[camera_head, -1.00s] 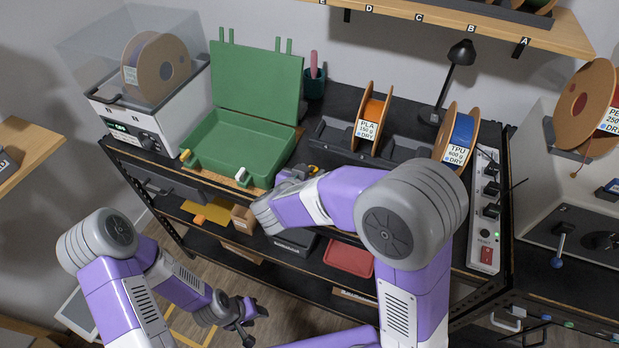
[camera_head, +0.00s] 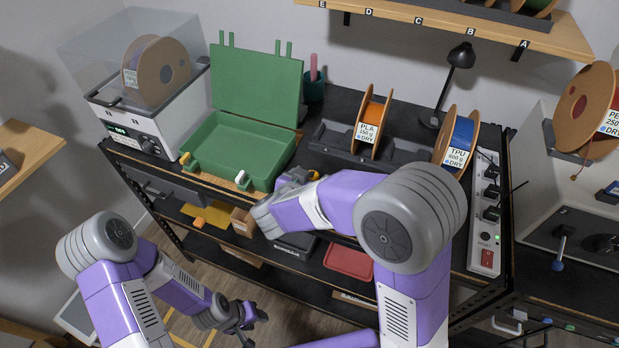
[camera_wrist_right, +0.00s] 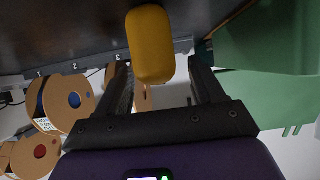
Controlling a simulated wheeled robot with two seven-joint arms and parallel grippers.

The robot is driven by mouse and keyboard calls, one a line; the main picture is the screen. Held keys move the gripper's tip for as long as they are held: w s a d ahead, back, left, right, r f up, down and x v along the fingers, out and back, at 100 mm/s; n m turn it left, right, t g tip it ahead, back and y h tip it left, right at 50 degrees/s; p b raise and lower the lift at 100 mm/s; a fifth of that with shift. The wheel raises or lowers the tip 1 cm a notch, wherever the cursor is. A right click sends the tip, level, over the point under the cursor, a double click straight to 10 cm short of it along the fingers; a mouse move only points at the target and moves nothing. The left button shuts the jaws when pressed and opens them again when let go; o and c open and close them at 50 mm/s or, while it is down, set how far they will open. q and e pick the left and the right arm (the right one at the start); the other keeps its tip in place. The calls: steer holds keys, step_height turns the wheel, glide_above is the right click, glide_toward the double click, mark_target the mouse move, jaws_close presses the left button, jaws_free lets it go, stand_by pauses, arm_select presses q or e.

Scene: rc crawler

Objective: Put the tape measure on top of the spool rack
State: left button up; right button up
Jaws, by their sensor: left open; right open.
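The yellow tape measure (camera_wrist_right: 150,45) lies between the fingers of my open right gripper (camera_wrist_right: 158,68) in the right wrist view; a gap shows at its right side. In the head view my right gripper (camera_head: 298,177) is at the bench's front edge, right of the green box, largely hidden behind my forearm. The dark spool rack (camera_head: 408,152) stands on the bench behind and to the right of it, holding an orange PLA spool (camera_head: 372,122) and a blue TPU spool (camera_head: 457,138). My left gripper (camera_head: 248,318) is open and empty, low in front of the bench.
An open green box (camera_head: 235,145) stands left of my right gripper. A black lamp (camera_head: 455,75) stands behind the rack, and a power strip (camera_head: 486,215) lies to its right. A wooden shelf (camera_head: 450,25) hangs above. Lower shelves hold a red tray (camera_head: 349,262) and boxes.

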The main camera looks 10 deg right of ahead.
steer(key=p+v, duration=0.3)
steer(key=v, duration=0.9)
steer(key=shift+f, duration=0.1)
